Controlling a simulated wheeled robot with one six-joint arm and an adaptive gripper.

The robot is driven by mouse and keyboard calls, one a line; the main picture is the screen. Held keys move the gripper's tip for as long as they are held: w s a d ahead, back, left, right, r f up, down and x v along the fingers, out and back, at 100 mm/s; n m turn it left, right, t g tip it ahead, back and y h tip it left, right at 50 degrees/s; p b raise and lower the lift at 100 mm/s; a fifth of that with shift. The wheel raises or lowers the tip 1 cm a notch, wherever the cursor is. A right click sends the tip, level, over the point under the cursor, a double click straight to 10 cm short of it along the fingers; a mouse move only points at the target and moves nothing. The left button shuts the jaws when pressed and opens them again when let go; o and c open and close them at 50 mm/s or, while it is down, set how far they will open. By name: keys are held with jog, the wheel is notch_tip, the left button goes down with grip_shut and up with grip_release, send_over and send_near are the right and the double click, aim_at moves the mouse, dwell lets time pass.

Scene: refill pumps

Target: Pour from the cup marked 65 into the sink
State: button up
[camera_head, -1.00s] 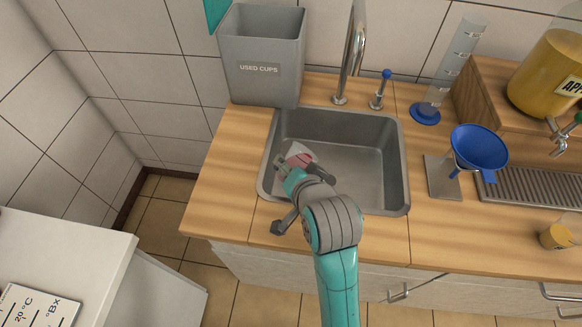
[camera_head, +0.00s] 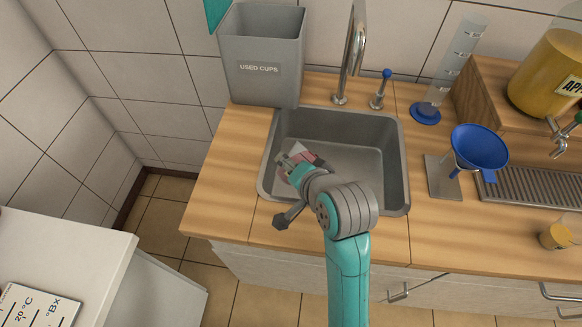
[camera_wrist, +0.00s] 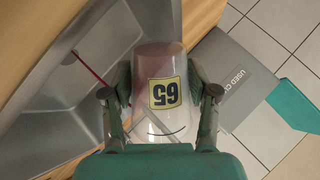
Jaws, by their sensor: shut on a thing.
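The clear cup marked 65 (camera_wrist: 165,121) is between the two fingers of my gripper (camera_wrist: 160,94) in the wrist view. Its yellow label appears upside down, and pinkish-red contents show near its far end. In the head view the cup (camera_head: 299,149) is tilted over the left part of the sink (camera_head: 372,160), partly hidden by my gripper (camera_head: 288,164). A thin red line runs beside the cup across the sink in the wrist view; I cannot tell for sure whether it is a stream.
A grey used-cups bin (camera_head: 262,88) stands behind the sink's left side. A blue funnel (camera_head: 478,148) on a stand and a measuring cylinder (camera_head: 452,66) are to the right.

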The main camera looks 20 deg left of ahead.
jog(key=shift+r, duration=0.15)
dwell(0.3)
jog(key=shift+w+r+g, duration=0.1)
jog(key=shift+g, duration=0.2)
jog(key=shift+f+m, duration=0.3)
jog(key=shift+f, duration=0.25)
jog(key=shift+w, duration=0.1)
jog(key=shift+d+r, duration=0.1)
jog(key=shift+r, duration=0.05)
dwell(0.3)
